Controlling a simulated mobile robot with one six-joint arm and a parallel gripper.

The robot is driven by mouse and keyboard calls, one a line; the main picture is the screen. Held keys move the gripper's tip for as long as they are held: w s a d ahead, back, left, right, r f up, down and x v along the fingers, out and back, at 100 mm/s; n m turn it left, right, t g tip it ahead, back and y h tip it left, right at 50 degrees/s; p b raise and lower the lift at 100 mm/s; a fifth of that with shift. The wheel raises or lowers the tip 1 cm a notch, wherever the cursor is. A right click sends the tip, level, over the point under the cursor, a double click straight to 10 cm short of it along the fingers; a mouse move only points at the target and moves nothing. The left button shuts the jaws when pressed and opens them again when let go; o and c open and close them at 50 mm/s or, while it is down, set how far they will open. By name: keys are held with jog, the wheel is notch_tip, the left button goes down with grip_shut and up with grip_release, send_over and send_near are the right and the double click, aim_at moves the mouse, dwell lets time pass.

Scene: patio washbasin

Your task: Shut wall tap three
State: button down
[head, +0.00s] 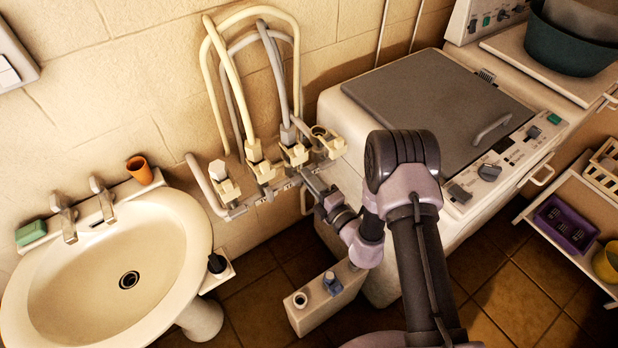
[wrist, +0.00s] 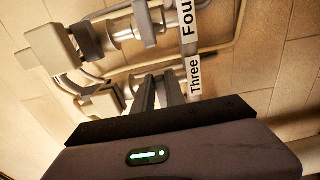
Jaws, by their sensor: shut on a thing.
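Wall tap three (head: 294,153) is a cream tap on the wall row, with a hose rising from it. Its label, "Three" (wrist: 194,76), shows in the wrist view just past my fingertips, and part of the tap body (wrist: 101,104) shows to their left. My gripper (head: 308,180) reaches the row from the front right. In the wrist view its two fingers (wrist: 160,90) are close together and shut on the handle of tap three. The gripped part is mostly hidden between the fingers, so the handle's angle cannot be told.
Tap four (wrist: 125,32), with its "Four" label, is close beside. A washbasin (head: 180,225) is at left, a washing machine (head: 350,115) at right. A narrow beige container (head: 310,312) stands below my arm.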

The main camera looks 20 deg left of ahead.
dwell(0.4)
jog(key=c, duration=1.4)
grip_release()
jog(key=shift+d, duration=0.1)
jog(key=p+v, duration=0.1)
jog(key=v, duration=1.6)
jog(key=shift+s+p, duration=0.25)
jog(key=shift+p, duration=0.05)
